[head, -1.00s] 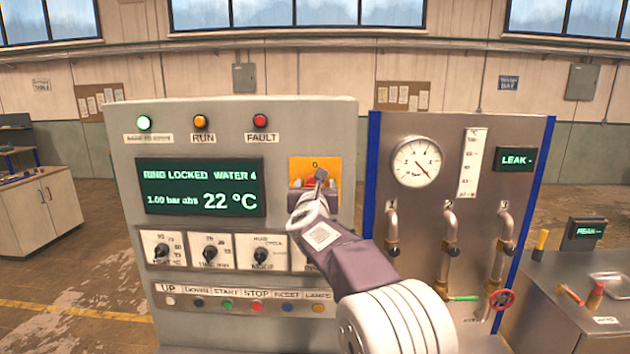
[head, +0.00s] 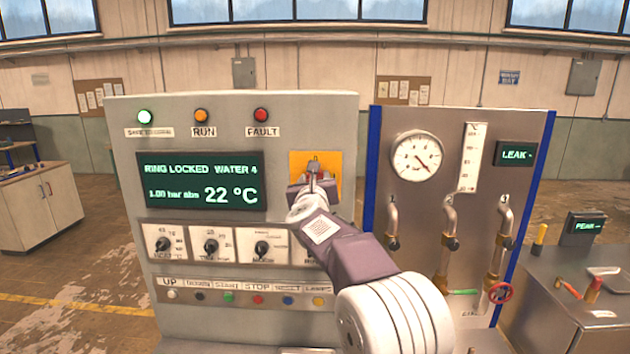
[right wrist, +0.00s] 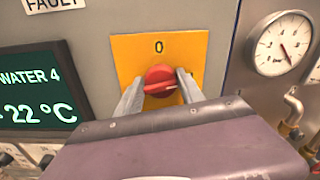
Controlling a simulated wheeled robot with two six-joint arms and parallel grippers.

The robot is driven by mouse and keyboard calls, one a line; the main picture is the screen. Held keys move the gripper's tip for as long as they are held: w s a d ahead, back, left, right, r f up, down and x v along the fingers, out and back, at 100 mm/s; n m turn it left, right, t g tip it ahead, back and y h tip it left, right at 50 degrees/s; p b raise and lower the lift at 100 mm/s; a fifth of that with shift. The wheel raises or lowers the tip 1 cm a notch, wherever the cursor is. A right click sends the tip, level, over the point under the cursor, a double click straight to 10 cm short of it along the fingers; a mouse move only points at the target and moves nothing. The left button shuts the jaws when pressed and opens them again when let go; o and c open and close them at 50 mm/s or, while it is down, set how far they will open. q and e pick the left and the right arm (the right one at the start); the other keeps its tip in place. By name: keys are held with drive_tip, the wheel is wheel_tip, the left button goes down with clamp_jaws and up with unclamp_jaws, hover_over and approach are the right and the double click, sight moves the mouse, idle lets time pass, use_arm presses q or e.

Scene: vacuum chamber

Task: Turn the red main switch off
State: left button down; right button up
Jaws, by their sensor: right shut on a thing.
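The red main switch (right wrist: 159,76) is a round knob on a yellow plate (right wrist: 118,48) marked 0 at its top. Its grip bar lies roughly crosswise in the right wrist view, with a pale mark toward the right, not at the 0. My right gripper (right wrist: 158,88) is shut on the knob, one grey finger on each side. In the head view the gripper (head: 314,172) is in front of the yellow plate (head: 331,164) and hides most of the switch. My left gripper is not in view.
A gauge panel (head: 416,158) with pipes stands close at the right. A metal bench (head: 560,290) is further right.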

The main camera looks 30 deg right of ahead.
drive_tip(key=shift+w+a+f+n+p, duration=0.15)
drive_tip(key=shift+n+p, duration=0.5)
drive_tip(key=shift+n, duration=3.25)
drive_tip(key=shift+a+f+n+p, duration=0.1)
drive_tip(key=shift+n+p, duration=0.5)
drive_tip(key=shift+n, duration=3.3)
drive_tip(key=shift+n, duration=0.3)
drive_tip(key=o, duration=1.4)
drive_tip(key=shift+d, duration=0.1)
drive_tip(key=shift+c, duration=0.2)
